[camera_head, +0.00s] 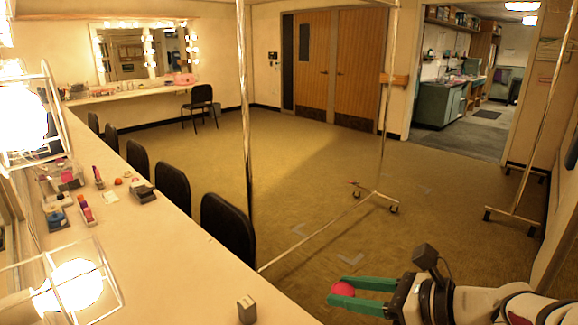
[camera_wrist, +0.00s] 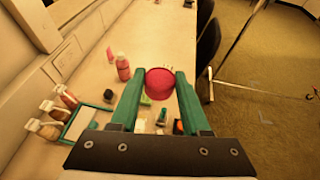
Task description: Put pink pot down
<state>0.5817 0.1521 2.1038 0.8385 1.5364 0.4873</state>
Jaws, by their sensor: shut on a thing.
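The pink pot (camera_head: 344,288) is a small round pinkish-red pot. My gripper (camera_head: 338,291), with green fingers, is shut on it at the lower right of the head view. In the wrist view the pot (camera_wrist: 160,84) sits between the two fingertips (camera_wrist: 161,78), its rounded side showing. The pale counter (camera_wrist: 100,45) lies below and beyond it there. The pot looks held up in the air; its height above the counter is hard to tell.
A pink bottle (camera_wrist: 123,68), a green-framed tray (camera_wrist: 86,123) and several small items stand on the counter near the gripper. A small grey box (camera_head: 246,310) stands at its near end. Dark chairs (camera_head: 228,228) line its edge. A metal rack (camera_head: 330,225) stands on the floor.

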